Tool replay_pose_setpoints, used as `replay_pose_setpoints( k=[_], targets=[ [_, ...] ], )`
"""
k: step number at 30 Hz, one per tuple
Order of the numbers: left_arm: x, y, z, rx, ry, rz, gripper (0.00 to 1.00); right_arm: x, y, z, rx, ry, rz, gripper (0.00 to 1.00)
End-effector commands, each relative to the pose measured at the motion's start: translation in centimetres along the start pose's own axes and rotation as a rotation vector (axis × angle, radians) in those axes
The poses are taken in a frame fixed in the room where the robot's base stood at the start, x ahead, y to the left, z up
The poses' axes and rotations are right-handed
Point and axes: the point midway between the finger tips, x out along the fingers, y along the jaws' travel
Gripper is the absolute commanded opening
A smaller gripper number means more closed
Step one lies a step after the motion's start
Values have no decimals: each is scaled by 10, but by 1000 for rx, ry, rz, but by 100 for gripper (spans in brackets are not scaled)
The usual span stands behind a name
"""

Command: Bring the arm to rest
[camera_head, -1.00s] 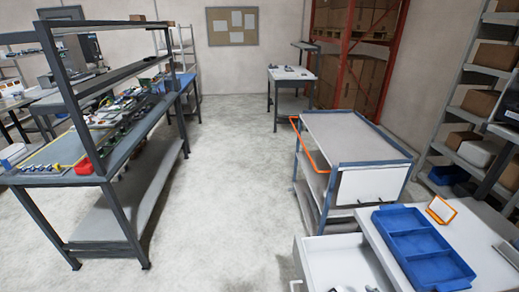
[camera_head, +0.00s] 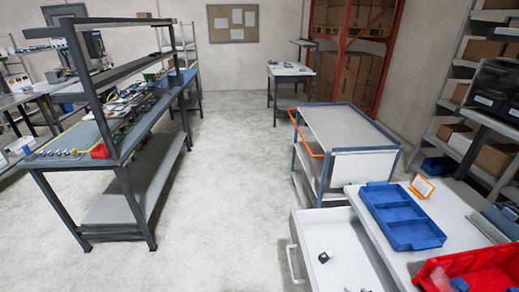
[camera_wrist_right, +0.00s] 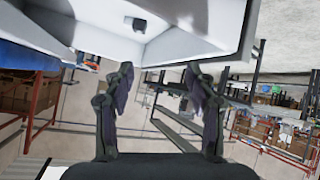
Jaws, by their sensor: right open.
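My right gripper (camera_wrist_right: 160,82) shows in the right wrist view, its two dark fingers spread apart with nothing between them. Beyond the fingers, at the top of that view, is a white drawer-like box (camera_wrist_right: 205,38) with a small dark object (camera_wrist_right: 135,23) in it. In the head view an open white drawer (camera_head: 325,232) projects from the white-topped bench (camera_head: 375,238). A small dark object (camera_head: 324,257) lies in the drawer. Neither gripper can be made out in the head view.
A blue divided tray (camera_head: 415,235), a red bin (camera_head: 470,268) and an orange-framed card (camera_head: 422,187) are on the bench. A cart (camera_head: 345,125) stands behind it. A long workbench (camera_head: 75,160) is at left. The floor (camera_head: 225,200) between is clear.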

Motion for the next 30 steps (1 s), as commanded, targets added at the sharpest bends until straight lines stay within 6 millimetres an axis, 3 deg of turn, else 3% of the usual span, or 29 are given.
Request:
replay_pose_setpoints(
  k=[5, 11, 24, 30],
  targets=[
    [0, 0, -1, 0, 1, 0, 32, 0, -12, 1, 62, -123, 53, 56],
    [0, 1, 18, 1, -27, 1, 32, -11, -26, 0, 160, -296, 111, 56],
    [0, 1, 10, 0, -16, 1, 32, -72, -67, -7, 439, -667, 144, 56],
    [16, 2, 12, 0, -15, 1, 32, -12, -74, 60, 433, -697, 141, 56]
  ],
)
